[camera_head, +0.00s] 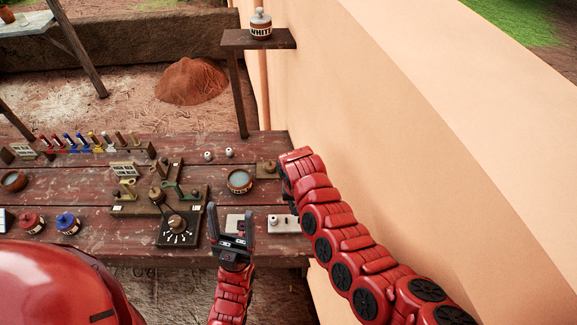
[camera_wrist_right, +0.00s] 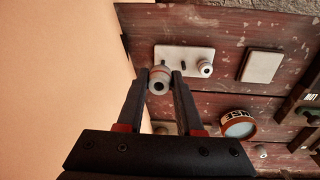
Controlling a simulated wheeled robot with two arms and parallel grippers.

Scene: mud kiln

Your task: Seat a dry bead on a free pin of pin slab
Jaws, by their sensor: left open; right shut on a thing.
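The pale pin slab (camera_head: 290,226) lies near the table's front edge; in the right wrist view the slab (camera_wrist_right: 196,52) shows a white bead (camera_wrist_right: 205,67) seated at its right end and a bare dark pin (camera_wrist_right: 183,66) at its middle. My right gripper (camera_wrist_right: 165,82) is shut on a white bead with an orange band (camera_wrist_right: 158,82). That bead appears over or beside the slab's left end; its height above the slab is unclear. In the head view the right arm covers its fingertips. My left gripper (camera_head: 229,221) is open and empty, left of the slab.
A square pale tile (camera_wrist_right: 262,65) lies beside the slab. A rinse bowl (camera_head: 240,182), two white beads (camera_head: 208,156) (camera_head: 229,152) and a wooden block (camera_head: 267,170) are behind. A dial board (camera_head: 178,230) stands left. A plaster wall (camera_head: 420,130) rises close on the right.

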